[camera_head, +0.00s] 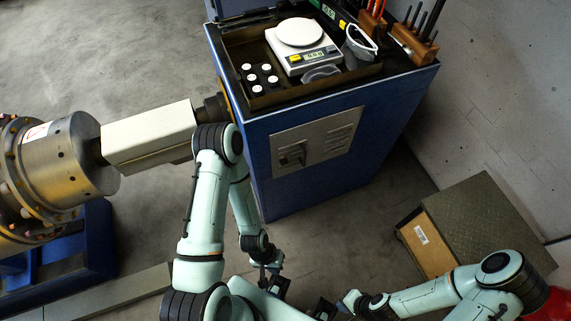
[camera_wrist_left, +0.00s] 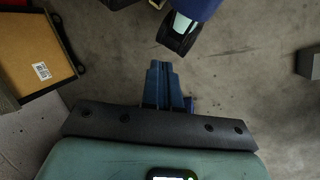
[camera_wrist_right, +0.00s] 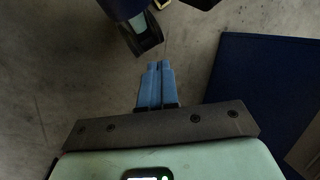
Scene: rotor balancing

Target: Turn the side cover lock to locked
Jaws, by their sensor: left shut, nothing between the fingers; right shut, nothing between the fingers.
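The side cover (camera_head: 318,142) is a grey metal plate with vent slots on the front face of the blue cabinet. A small dark lock handle (camera_head: 292,156) sits at its left part; its exact setting is too small to tell. My left gripper (camera_wrist_left: 162,68) is shut and empty over bare floor. My right gripper (camera_wrist_right: 158,66) is shut and empty over the floor, with the blue cabinet to its right in the right wrist view. In the head view both grippers are low in the picture, below the cabinet and well apart from the lock.
The blue cabinet (camera_head: 350,150) carries a tray with a white scale (camera_head: 298,34) and several small white-topped weights. A steel rotor (camera_head: 72,160) stands at the left. A box (camera_head: 428,245) lies on the floor at the right.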

